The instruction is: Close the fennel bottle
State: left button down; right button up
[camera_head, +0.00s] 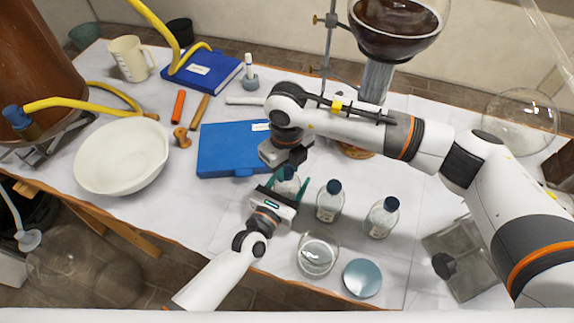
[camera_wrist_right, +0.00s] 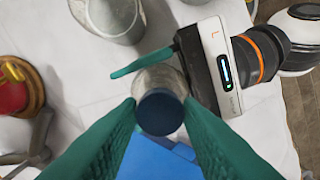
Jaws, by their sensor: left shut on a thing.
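A small clear glass bottle (camera_head: 288,187) with a blue cap (camera_wrist_right: 160,112) at its top stands near the table's front; its label cannot be read. My left gripper (camera_head: 279,192) is shut on this bottle from the side, and its green finger also shows in the right wrist view. My right gripper (camera_wrist_right: 160,105) is above the bottle, with its green fingers on either side of the cap. I cannot tell whether they grip the cap, or how the cap sits on the neck. Two similar blue-capped bottles (camera_head: 330,202) (camera_head: 384,217) stand to the right.
A glass beaker (camera_head: 318,254) and a round blue-grey lid (camera_head: 362,278) are in front. A blue case (camera_head: 226,150) lies behind the held bottle. A white bowl (camera_head: 121,157) is at left. A flask of dark liquid (camera_head: 397,28) hangs on a stand at the back.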

jog(key=o, duration=0.3)
jog(key=shift+r, duration=0.1)
jog(key=shift+r, duration=2.2)
jog(key=shift+c, duration=0.3)
notch_tip(320, 180, up, 4)
jog(key=shift+f+n, duration=0.25)
jog(key=shift+n, duration=0.75)
jog(key=shift+f, duration=0.1)
